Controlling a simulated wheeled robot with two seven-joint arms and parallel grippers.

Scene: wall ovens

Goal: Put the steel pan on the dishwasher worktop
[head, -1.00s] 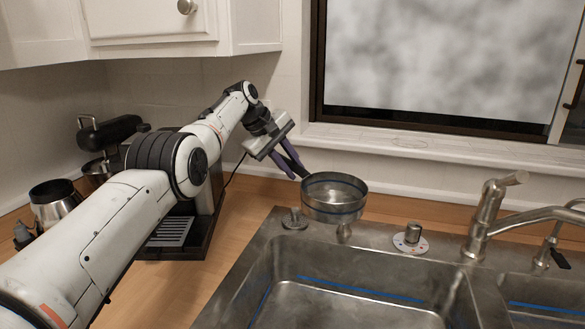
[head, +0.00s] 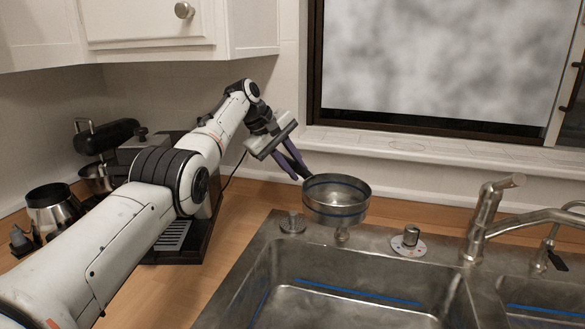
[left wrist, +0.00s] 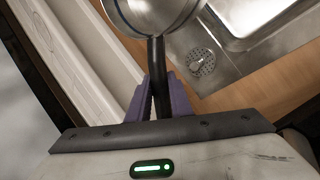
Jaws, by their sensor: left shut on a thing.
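The steel pan (head: 336,199) is a round metal pan with a dark handle, in the middle of the head view. My left gripper (head: 293,167) is shut on the handle and holds the pan up near the back edge of the sink, below the window. In the left wrist view the purple fingers (left wrist: 165,97) close around the black handle, and the pan (left wrist: 152,14) is at the top, partly cut off. My right gripper is not in view. I see no dishwasher worktop that I can identify.
A steel double sink (head: 345,300) with a faucet (head: 490,215) lies in front and right of the pan. A coffee machine (head: 185,225), a metal pot (head: 55,208) and a stand mixer (head: 105,140) stand at left. Wooden counter (head: 240,225) is bare between machine and sink.

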